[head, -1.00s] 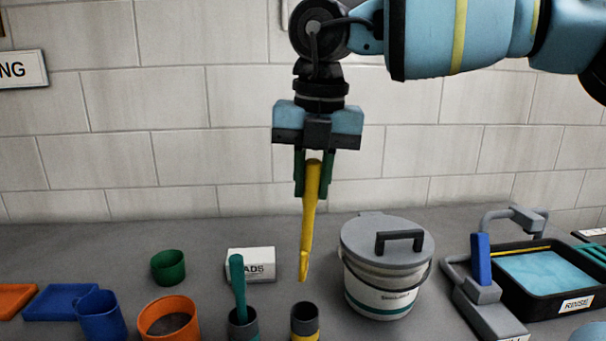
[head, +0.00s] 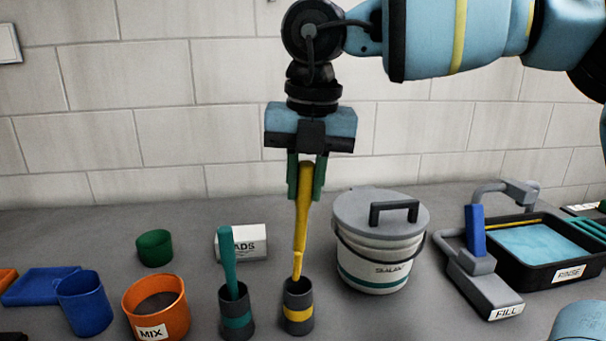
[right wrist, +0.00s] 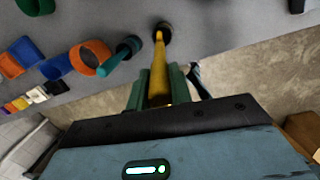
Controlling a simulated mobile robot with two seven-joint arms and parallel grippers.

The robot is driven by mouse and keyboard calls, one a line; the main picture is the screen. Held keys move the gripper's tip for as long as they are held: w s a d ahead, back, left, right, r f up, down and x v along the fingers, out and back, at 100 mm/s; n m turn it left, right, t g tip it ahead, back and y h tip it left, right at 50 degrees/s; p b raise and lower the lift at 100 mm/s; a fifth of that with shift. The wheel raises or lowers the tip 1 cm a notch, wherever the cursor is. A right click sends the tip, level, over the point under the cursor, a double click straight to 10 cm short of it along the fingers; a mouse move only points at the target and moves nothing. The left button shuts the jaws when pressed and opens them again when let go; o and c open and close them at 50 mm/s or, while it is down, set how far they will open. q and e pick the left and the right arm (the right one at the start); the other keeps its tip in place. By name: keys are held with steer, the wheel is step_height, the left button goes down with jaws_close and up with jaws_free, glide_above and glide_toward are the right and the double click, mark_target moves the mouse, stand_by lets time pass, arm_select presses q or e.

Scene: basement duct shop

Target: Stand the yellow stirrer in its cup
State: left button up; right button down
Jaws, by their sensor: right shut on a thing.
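The yellow stirrer (head: 302,215) hangs nearly upright in my right gripper (head: 306,190), which is shut on its upper end. Its lower tip is at the mouth of the dark grey cup with a yellow band (head: 298,314). I cannot tell whether the tip is inside the rim or just in front of or above it. In the right wrist view the yellow stirrer (right wrist: 159,70) points from the gripper (right wrist: 157,90) toward the dark cup (right wrist: 163,28). My left gripper does not show.
A teal stirrer (head: 229,262) stands in a teal-banded cup (head: 236,322) just left. An orange MIX pot (head: 172,298), a blue cup (head: 84,304) and a green cup (head: 154,248) lie further left. A lidded sealant bucket (head: 372,268) and a rinse tray (head: 545,274) stand right.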

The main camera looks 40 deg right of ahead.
mark_target(306, 212)
step_height(306, 212, down, 2)
steer(key=shift+f+b, duration=0.1)
steer(key=shift+b, duration=0.55)
steer(key=shift+f+b, duration=1.35)
steer(key=shift+f, duration=0.35)
steer(key=shift+f+b, duration=0.75)
steer(key=shift+f, duration=0.2)
steer(key=c, duration=1.2)
jaws_free()
steer(key=r, duration=0.6)
steer(key=shift+s+r, duration=0.2)
steer(key=shift+s, duration=0.15)
steer(key=shift+s+r+p, duration=0.15)
steer(key=shift+r+p, duration=0.15)
steer(key=shift+r, duration=0.45)
